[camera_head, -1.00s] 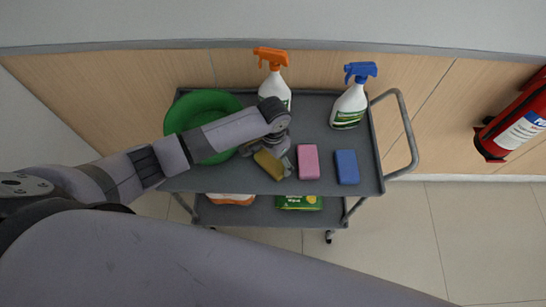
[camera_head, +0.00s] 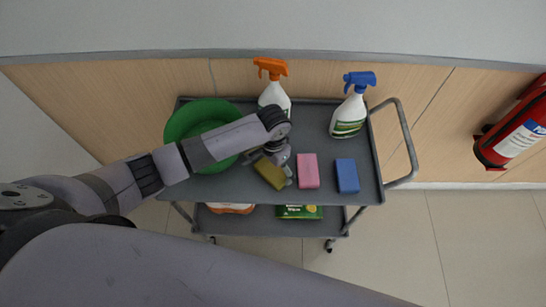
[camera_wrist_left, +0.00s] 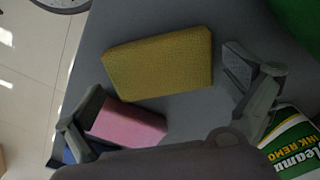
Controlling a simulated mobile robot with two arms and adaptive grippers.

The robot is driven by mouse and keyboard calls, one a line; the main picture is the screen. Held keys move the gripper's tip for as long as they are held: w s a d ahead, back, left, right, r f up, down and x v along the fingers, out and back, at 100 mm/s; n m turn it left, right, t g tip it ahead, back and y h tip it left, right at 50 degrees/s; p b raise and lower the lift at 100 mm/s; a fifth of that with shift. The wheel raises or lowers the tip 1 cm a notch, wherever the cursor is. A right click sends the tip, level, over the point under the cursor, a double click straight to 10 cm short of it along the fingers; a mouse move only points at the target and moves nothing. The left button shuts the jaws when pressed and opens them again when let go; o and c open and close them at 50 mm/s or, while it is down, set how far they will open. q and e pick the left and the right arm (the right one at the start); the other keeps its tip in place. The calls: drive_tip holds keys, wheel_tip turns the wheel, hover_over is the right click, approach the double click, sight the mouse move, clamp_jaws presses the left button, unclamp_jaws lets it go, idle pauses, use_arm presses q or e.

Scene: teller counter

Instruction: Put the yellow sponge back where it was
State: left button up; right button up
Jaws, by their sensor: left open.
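The yellow sponge (camera_head: 269,173) lies on the top shelf of the grey cart (camera_head: 318,135), at a slant, left of the pink sponge (camera_head: 308,171) and apart from it. My left gripper (camera_head: 275,161) is over the sponge, partly covering it in the head view. In the left wrist view, the yellow sponge (camera_wrist_left: 160,63) shows whole between and ahead of the open fingers (camera_wrist_left: 168,105), with no finger seen closed on it. The pink sponge (camera_wrist_left: 128,123) shows beside one finger there. My right gripper is not in view.
A blue sponge (camera_head: 347,176) lies right of the pink one. A green bowl (camera_head: 180,124) is at the left, partly behind my arm. Spray bottles with orange (camera_head: 271,67) and blue (camera_head: 360,80) heads stand at the back. The shelf between the bottles is clear.

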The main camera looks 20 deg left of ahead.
sight(273, 170)
use_arm(q)
wheel_tip(273, 170, up, 11)
drive_tip(key=shift+r+b, duration=0.15)
drive_tip(key=shift+b, duration=0.3)
idle(0.4)
